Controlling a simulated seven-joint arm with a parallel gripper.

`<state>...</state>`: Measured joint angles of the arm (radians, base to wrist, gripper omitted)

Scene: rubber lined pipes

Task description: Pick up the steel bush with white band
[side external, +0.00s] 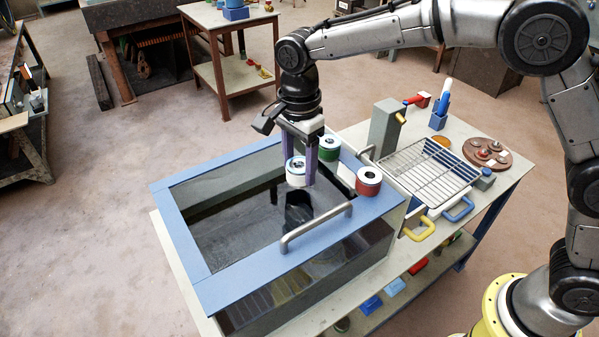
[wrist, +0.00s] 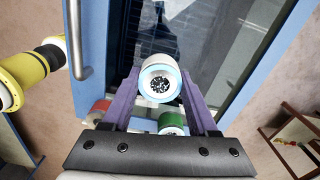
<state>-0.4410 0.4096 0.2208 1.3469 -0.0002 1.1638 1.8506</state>
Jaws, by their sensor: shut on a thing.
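The steel bush with white band (side external: 297,171) is held between the purple fingers of my gripper (side external: 300,168), above the dark inside of the blue-rimmed tank. In the wrist view the bush (wrist: 160,82) sits between the two fingertips (wrist: 160,80), its round end and bore facing the camera. My gripper is shut on it. A green-banded bush (side external: 329,147) and a red-banded bush (side external: 369,180) stand at the tank's right rim. They also show behind the fingers in the wrist view, the green one (wrist: 172,123) partly hidden.
The blue-rimmed tank (side external: 178,228) has a grey bar handle (side external: 316,227) along its front edge. To the right are a wire rack (side external: 428,172) over a tray, a grey post (side external: 385,128) and a round brown board with small parts (side external: 487,157).

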